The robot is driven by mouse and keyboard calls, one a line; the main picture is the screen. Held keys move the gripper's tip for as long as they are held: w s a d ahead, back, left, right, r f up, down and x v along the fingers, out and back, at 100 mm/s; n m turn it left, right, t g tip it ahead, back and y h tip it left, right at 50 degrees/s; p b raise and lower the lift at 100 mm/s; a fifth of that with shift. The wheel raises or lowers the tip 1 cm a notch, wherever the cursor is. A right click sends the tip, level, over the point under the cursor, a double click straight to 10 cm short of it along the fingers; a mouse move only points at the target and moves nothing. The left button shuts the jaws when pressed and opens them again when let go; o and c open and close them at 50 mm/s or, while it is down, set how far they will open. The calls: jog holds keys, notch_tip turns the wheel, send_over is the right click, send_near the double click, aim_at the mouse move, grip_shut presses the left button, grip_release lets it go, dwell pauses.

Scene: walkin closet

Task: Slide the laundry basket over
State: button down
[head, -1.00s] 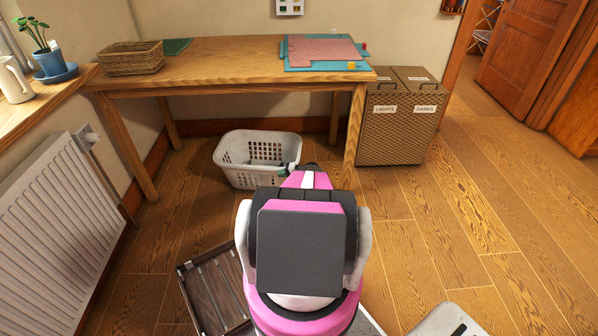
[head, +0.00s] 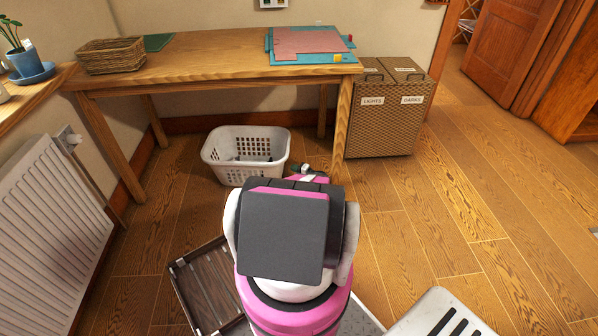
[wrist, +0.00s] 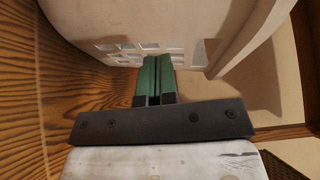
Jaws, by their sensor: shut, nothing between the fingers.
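The white plastic laundry basket (head: 212,163) stands upright on the wooden floor under the table, with rows of holes in its walls. Something small and dark shows inside it. In the wrist view its pale, perforated wall (wrist: 120,24) fills the upper middle. My gripper (wrist: 157,62) has its two green fingers together with nothing between them. The fingertips are at the basket's holed wall; I cannot tell whether they touch it. In the head view my arm hides most of the gripper, close by the basket's right front side.
A wooden table (head: 200,68) stands over the basket, its front right leg (head: 342,125) near my arm. A wicker hamper (head: 385,130) stands to the right. A dark slatted tray (head: 205,290) lies at front left, a radiator (head: 45,230) at left.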

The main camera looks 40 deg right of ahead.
aim_at(282, 168)
jog(key=shift+x, duration=2.15)
jog(key=shift+w+a, duration=0.3)
jog(key=shift+a, duration=0.45)
jog(key=shift+w+a, duration=0.3)
jog(key=shift+a, duration=0.45)
jog(key=shift+w+a, duration=0.25)
jog(key=shift+a, duration=0.5)
jog(key=shift+s, duration=0.1)
